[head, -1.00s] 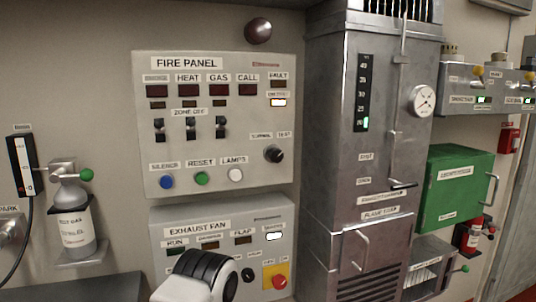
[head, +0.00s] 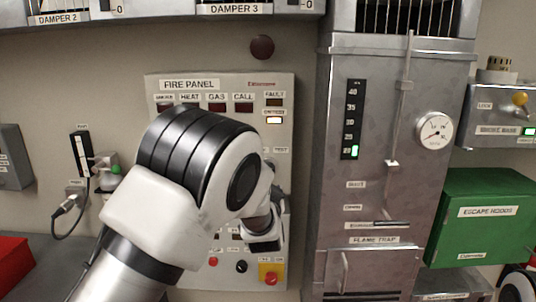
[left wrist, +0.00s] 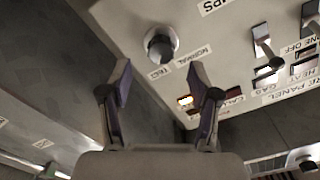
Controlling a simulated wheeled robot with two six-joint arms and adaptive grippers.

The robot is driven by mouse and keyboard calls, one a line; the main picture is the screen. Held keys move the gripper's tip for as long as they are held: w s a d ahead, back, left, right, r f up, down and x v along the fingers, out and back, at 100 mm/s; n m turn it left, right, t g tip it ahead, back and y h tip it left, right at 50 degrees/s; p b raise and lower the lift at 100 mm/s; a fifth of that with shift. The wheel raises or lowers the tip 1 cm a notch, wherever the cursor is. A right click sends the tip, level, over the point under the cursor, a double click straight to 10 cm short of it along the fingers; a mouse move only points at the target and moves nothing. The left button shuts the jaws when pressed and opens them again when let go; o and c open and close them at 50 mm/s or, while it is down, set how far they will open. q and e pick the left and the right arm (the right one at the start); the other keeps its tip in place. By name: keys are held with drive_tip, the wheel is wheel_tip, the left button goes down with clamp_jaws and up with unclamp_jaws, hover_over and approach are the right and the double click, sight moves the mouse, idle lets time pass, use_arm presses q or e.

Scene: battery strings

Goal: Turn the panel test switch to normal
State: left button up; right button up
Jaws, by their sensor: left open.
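The fire panel (head: 215,82) is on the wall, largely covered by my left arm in the head view. Its test switch, a dark round knob (left wrist: 161,46), shows in the left wrist view beside the NORMAL and TEST labels, which appear upside down. I cannot tell which label the knob points to. My left gripper (left wrist: 159,72) is open and empty; the knob is just beyond the gap between its fingertips, apparently untouched. A small lamp (head: 273,120) on the panel is lit. My right gripper is not in view.
The grey flame trap cabinet (head: 365,205) stands right of the panel, with a gauge (head: 434,131) on its side. A green escape hoods box (head: 482,215) is further right. A dark red dome (head: 262,47) is above.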

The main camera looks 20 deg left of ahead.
use_arm(q)
drive_tip(key=p+x, duration=0.1)
drive_tip(key=x, duration=0.1)
drive_tip(key=p+x, duration=0.1)
drive_tip(key=x, duration=0.2)
drive_tip(key=r+p+x, duration=0.1)
drive_tip(key=x, duration=0.2)
drive_tip(key=shift+d, duration=0.15)
drive_tip(key=shift+d, duration=0.1)
drive_tip(key=shift+f, duration=0.1)
drive_tip(key=c, duration=1.2)
